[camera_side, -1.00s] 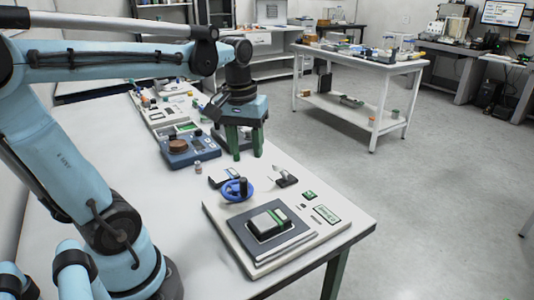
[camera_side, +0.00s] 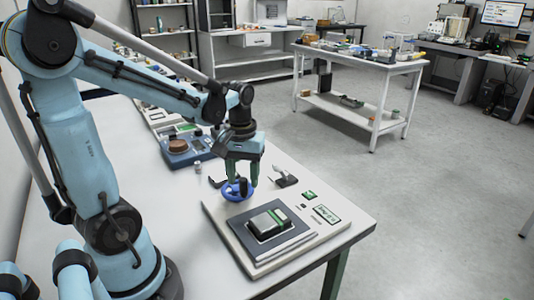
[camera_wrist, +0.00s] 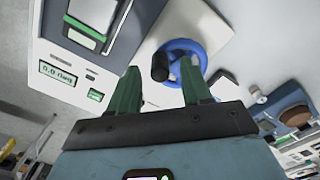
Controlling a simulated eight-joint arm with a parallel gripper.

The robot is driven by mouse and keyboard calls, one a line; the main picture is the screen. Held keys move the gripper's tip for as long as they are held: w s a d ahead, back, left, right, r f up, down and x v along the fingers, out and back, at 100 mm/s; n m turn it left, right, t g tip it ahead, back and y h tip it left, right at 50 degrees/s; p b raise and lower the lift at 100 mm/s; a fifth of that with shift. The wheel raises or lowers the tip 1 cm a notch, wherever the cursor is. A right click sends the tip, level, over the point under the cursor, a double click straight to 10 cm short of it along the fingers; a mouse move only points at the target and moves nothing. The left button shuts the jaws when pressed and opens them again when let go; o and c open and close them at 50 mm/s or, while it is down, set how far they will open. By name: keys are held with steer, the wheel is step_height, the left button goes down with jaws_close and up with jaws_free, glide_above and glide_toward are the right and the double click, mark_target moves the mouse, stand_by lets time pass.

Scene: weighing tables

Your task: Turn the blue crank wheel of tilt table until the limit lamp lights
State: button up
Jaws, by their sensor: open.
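The blue crank wheel (camera_side: 236,190) sits at the back left corner of the tilt table (camera_side: 233,229). The wheel also shows in the wrist view (camera_wrist: 176,50), with a dark upright handle (camera_wrist: 160,66) on it. My gripper (camera_side: 241,184) is open, pointing down over the wheel, with its green fingers partly hiding it. In the wrist view my fingertips (camera_wrist: 160,66) lie either side of the handle; I cannot tell whether they touch it. A dark plate (camera_side: 267,235) on the table bears a black and green block (camera_side: 269,221). A small green part (camera_side: 309,195) and a display (camera_side: 326,213) lie to the right.
A blue scale (camera_side: 187,152) with a brown disc stands behind, near a small metal weight (camera_side: 197,167). A dark and white piece (camera_side: 285,180) lies right of the wheel. The bench's right front (camera_side: 355,225) is clear.

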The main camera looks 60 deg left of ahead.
mark_target(237, 186)
steer(key=shift+f, duration=1.35)
jaws_close()
